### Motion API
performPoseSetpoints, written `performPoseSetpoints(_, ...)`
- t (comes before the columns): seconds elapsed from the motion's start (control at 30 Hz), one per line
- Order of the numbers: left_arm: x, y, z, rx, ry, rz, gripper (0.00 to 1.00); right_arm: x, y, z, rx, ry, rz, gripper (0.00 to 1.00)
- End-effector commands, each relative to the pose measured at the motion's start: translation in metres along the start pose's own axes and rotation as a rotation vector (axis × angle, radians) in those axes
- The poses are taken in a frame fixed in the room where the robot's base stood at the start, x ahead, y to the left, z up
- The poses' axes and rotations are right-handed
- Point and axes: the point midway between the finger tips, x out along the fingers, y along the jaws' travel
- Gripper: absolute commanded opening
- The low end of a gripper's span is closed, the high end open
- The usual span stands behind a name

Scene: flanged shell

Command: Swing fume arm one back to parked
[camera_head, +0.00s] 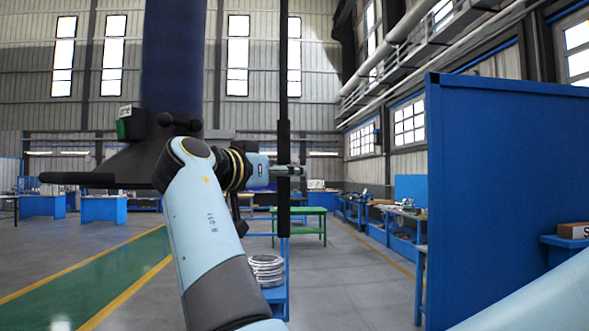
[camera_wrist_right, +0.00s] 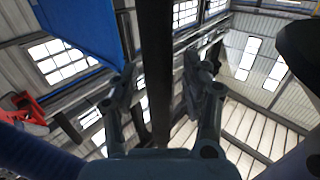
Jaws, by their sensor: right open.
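The fume arm's thick dark blue hose (camera_head: 173,55) hangs at left centre in the head view, ending in a dark grey hood (camera_head: 115,165) with a small label and a green part. A long black vertical pole (camera_head: 284,90) with a thicker lower section stands right of it; where it joins above is out of frame. My right gripper (camera_head: 288,170) is at the thicker section. In the right wrist view, the open fingers (camera_wrist_right: 160,75) stand either side of the pole (camera_wrist_right: 157,50), without visible grip. My left gripper is not in view.
A tall blue panel (camera_head: 505,190) stands at right. A green table (camera_head: 300,222) and a blue stand with coiled pale hose (camera_head: 267,268) lie beyond my arm. Blue workbenches (camera_head: 104,208) are further back. The floor at left with the green walkway (camera_head: 110,280) is clear.

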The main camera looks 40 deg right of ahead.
Motion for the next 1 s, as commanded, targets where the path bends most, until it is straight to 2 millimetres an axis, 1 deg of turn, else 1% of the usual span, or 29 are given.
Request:
performPoseSetpoints(0.03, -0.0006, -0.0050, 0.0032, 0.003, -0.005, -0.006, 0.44, -0.0005, -0.0001, 0.0001, 0.000, -0.001, 0.000, 0.48)
performPoseSetpoints(0.1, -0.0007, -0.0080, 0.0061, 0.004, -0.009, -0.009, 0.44, -0.0007, -0.0001, 0.0002, 0.000, 0.000, 0.000, 0.48)
performPoseSetpoints(0.27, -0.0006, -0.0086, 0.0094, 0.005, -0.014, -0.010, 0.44, -0.0006, -0.0001, 0.0004, 0.000, 0.000, 0.000, 0.48)
performPoseSetpoints(0.3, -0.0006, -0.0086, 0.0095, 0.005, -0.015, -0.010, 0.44, -0.0006, -0.0001, 0.0004, 0.000, 0.000, 0.000, 0.46)
performPoseSetpoints(0.6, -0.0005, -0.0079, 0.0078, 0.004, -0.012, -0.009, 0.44, -0.0005, -0.0001, 0.0002, 0.000, 0.000, 0.000, 0.07)
performPoseSetpoints(0.67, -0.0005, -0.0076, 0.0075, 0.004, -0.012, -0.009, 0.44, -0.0005, -0.0001, 0.0001, 0.000, 0.000, 0.000, 0.00)
performPoseSetpoints(1.0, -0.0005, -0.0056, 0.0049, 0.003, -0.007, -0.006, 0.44, -0.0007, -0.0002, 0.0002, 0.000, -0.001, 0.000, 0.00)
